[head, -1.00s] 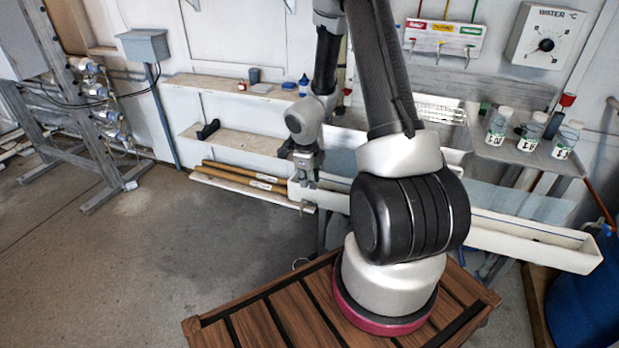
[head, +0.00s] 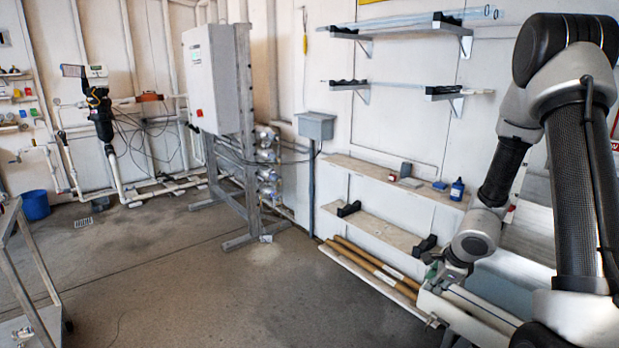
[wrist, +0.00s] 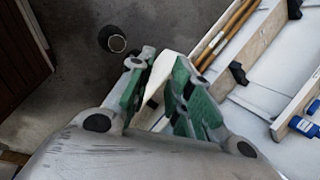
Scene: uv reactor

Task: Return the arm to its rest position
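My arm (head: 581,165) stands bent at the right of the head view, with its forearm slanting down to the wrist.
A low shelf unit (head: 375,237) stands along the wall, with a blue bottle (head: 457,189) on top. Brown tubes (head: 375,265) lie at its foot. A grey cabinet (head: 213,78) on a metal frame stands further left. A metal cart (head: 40,322) is at the left edge.

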